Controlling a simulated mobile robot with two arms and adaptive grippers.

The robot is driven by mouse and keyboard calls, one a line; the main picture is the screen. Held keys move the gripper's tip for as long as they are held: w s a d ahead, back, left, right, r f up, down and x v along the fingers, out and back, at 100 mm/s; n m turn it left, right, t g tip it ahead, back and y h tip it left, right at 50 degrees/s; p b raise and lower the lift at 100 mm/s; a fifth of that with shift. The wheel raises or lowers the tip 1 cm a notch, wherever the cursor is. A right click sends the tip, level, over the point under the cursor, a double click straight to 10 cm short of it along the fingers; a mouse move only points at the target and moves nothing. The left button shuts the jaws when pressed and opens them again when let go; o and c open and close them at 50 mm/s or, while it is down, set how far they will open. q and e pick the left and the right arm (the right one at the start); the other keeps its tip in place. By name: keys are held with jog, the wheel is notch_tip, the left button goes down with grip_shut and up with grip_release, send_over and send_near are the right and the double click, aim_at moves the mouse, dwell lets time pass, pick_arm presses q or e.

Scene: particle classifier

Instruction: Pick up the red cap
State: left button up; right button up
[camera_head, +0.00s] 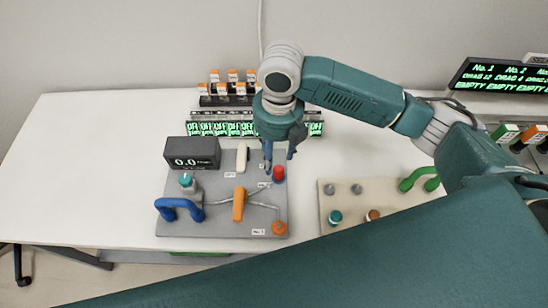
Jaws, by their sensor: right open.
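The red cap (279,174) sits on the right part of a grey panel (185,226) on the white table. My right gripper (279,162) points down right at the cap, with its dark fingers just above and to the left of it. The fingers look apart, and I see nothing held between them. Whether a finger touches the cap is too small to tell. My left gripper is not in view.
The grey panel also carries a display (192,153) reading 0.0, a blue handle (179,208), an orange lever (239,204) and an orange knob (279,228). A beige panel (390,196) with a green handle (420,178) lies to the right. Orange-capped bottles (233,82) stand behind.

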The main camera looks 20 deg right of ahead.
jog(key=shift+w+d+r+n, duration=0.2)
jog(key=shift+d+n, duration=0.1)
jog(key=shift+d, duration=0.1)
jog(key=shift+w+d+r+n, duration=0.1)
jog(key=shift+w+d+n, duration=0.05)
jog(key=shift+d+n, duration=0.2)
jog(key=p, duration=0.1)
send_over(279, 169)
notch_tip(279, 169, down, 4)
jog(key=shift+f, duration=0.2)
jog(key=shift+f+p, duration=0.4)
jog(key=shift+f, duration=0.2)
notch_tip(279, 169, down, 4)
jog(key=shift+s+r+p, duration=0.1)
jog(key=shift+r+p, duration=0.1)
jog(key=shift+p, duration=0.5)
jog(key=shift+f, duration=0.4)
jog(key=shift+c, duration=0.8)
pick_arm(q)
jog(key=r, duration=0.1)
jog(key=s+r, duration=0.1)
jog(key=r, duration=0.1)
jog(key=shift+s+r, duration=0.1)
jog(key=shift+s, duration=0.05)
pick_arm(e)
jog(key=c, duration=1)
